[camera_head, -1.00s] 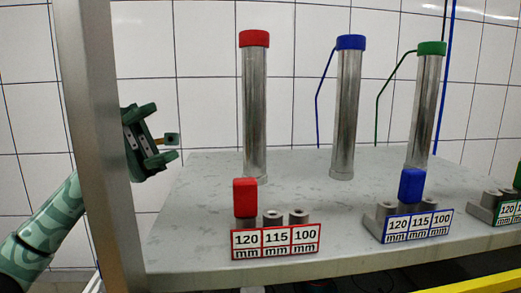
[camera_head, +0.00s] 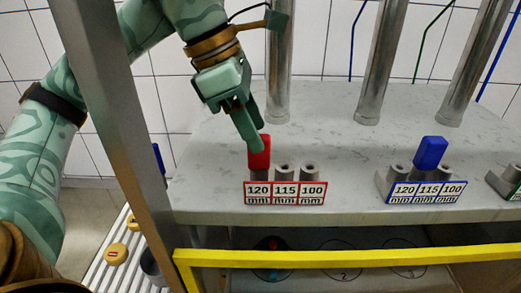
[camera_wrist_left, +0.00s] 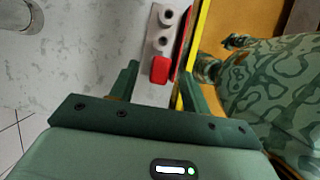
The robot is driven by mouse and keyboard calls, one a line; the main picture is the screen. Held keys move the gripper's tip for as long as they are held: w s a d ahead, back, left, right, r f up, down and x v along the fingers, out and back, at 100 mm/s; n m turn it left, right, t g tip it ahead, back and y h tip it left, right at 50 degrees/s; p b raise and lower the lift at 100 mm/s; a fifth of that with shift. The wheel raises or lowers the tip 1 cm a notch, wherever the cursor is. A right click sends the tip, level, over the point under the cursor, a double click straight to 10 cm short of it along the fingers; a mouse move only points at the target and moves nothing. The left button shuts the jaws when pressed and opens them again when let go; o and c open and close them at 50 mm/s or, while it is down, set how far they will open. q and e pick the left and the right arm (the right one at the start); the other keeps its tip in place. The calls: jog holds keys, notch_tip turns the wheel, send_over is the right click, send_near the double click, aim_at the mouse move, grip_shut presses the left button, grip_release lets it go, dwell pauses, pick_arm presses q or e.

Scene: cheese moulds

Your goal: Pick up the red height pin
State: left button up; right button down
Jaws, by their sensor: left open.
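The red height pin (camera_head: 259,153) stands upright in the 120 mm slot of the holder with the red-framed label (camera_head: 285,194). My left gripper (camera_head: 251,132) is open and comes down from above, its fingertips close to the top of the red pin. In the left wrist view the red pin (camera_wrist_left: 160,70) lies ahead between the two spread fingers (camera_wrist_left: 157,85), nearer the middle of the gap. Whether a finger touches the pin I cannot tell. My right gripper is not in view.
The blue pin (camera_head: 430,152) stands in the blue-labelled holder (camera_head: 428,192) to the right. Steel columns (camera_head: 380,70) rise behind the holders. A yellow bar (camera_head: 340,257) runs below the shelf's (camera_head: 345,140) front edge. A grey post (camera_head: 110,130) stands at the left.

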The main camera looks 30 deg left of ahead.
aim_at(259, 159)
pick_arm(q)
jog(key=x, duration=0.5)
jog(key=shift+f+p, duration=0.2)
jog(key=shift+p, duration=0.1)
grip_shut()
